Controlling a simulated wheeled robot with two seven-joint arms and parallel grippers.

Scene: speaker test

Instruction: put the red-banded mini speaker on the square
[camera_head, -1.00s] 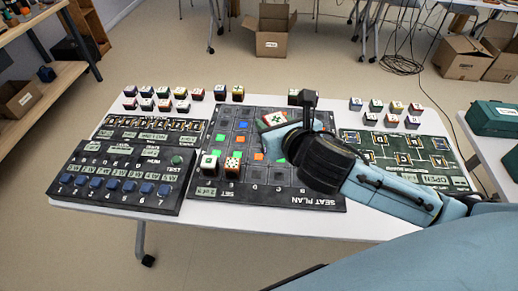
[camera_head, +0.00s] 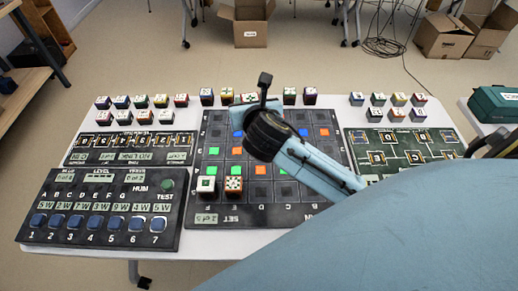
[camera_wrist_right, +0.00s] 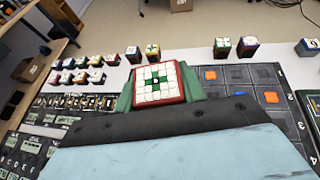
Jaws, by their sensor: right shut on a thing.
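The red-banded mini speaker (camera_wrist_right: 158,84) has a white top with a green cross and a red band round its lower edge. It is held between the green fingers of my right gripper (camera_wrist_right: 160,90) in the right wrist view. In the head view the right gripper (camera_head: 262,110) is above the far part of the seat plan board (camera_head: 262,214); its wrist hides the fingers, and only part of the held speaker (camera_head: 248,98) shows. The board has orange (camera_head: 324,132), blue (camera_head: 303,132) and green (camera_head: 287,171) squares. My left gripper is not in view.
More speakers stand behind the boards, including a dark pair (camera_head: 299,96). A button panel (camera_head: 100,210) lies left, a green circuit board (camera_head: 405,150) right.

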